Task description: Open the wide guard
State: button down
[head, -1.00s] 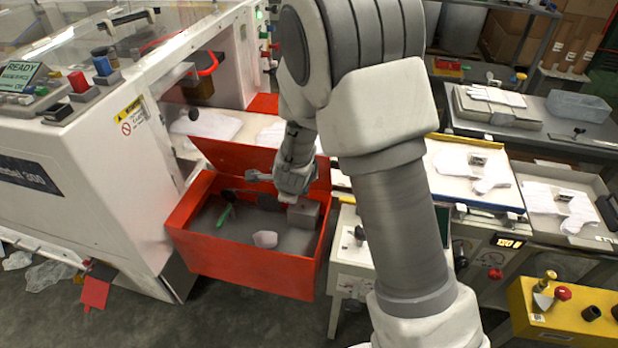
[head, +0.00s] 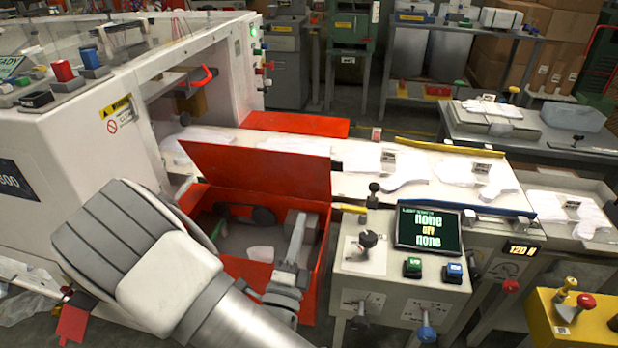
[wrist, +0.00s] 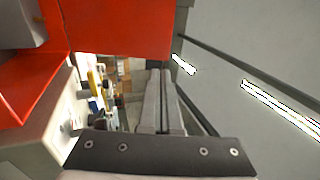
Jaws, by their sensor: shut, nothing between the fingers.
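A clear guard panel (head: 165,32) lies along the top of the white machine (head: 60,140) at the left of the head view. A red curved handle (head: 203,77) shows at the machine's opening. I cannot tell for certain which part is the wide guard. My gripper (head: 298,226) is low, at the right side of the open red box, well apart from the clear panel and the handle. Its fingers point up in the head view. The wrist view shows the two fingers (wrist: 158,82) together with nothing between them.
The red box (head: 190,196) has its lid (head: 255,170) raised beside my gripper. A control stand with a screen (head: 428,230) and levers is close on the right. Gloves (head: 365,160) lie on the belt behind. A red flat cover (head: 295,123) lies along the belt's back.

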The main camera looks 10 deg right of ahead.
jog(key=p, duration=0.2)
send_near(314, 156)
jog(key=shift+t, duration=0.3)
jog(key=x, duration=0.7)
jog(key=shift+f, duration=0.25)
jog(key=shift+w, duration=0.1)
jog(key=shift+r, duration=0.1)
